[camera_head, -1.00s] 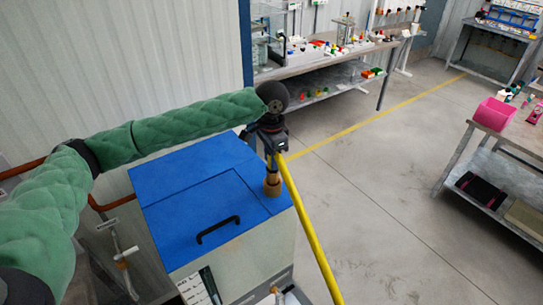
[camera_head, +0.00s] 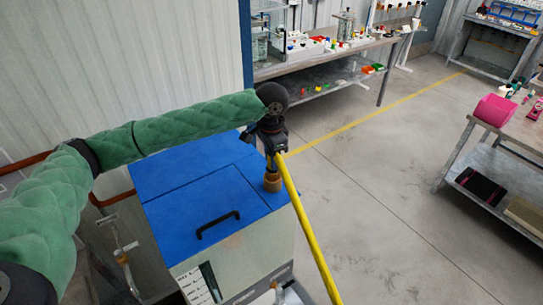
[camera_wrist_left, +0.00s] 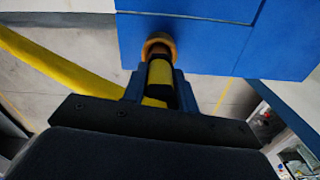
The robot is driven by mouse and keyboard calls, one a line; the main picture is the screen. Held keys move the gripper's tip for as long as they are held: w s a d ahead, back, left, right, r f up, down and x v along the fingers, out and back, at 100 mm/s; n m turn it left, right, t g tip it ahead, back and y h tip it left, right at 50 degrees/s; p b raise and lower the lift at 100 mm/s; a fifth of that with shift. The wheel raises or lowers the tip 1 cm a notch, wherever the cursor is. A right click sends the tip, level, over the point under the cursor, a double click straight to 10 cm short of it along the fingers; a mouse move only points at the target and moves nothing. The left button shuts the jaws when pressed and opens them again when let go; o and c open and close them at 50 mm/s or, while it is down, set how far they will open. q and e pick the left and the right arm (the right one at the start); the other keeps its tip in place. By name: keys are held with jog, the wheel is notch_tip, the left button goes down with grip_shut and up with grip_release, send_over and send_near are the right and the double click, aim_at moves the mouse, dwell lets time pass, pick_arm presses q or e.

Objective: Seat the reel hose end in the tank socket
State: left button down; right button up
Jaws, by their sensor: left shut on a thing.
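The tank (camera_head: 240,260) is a pale box with a blue lid and a black handle. Its brass-coloured socket (camera_head: 272,184) stands at the lid's right corner; its round rim (camera_wrist_left: 158,40) shows in the left wrist view. My left gripper (camera_head: 275,150) is just above the socket, shut on the hose end (camera_wrist_left: 158,72), which shows as a yellow and dark piece between the fingers. The hose end overlaps the socket rim in the wrist view; I cannot tell whether it is inside. The yellow hose (camera_head: 307,230) hangs down to the right. My right gripper is out of view.
A workbench (camera_head: 330,55) with small parts stands behind. Another bench (camera_head: 490,125) with a pink bin (camera_head: 494,110) is at right. The floor between is clear. A corrugated wall (camera_head: 120,70) and pipes are at left of the tank.

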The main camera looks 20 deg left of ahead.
aim_at(272, 176)
pick_arm(q)
jog(key=shift+f, duration=0.4)
jog(key=shift+f, duration=0.85)
jog(key=c, duration=1.2)
grip_release()
jog(key=shift+c, duration=0.2)
jog(key=shift+o, duration=1.1)
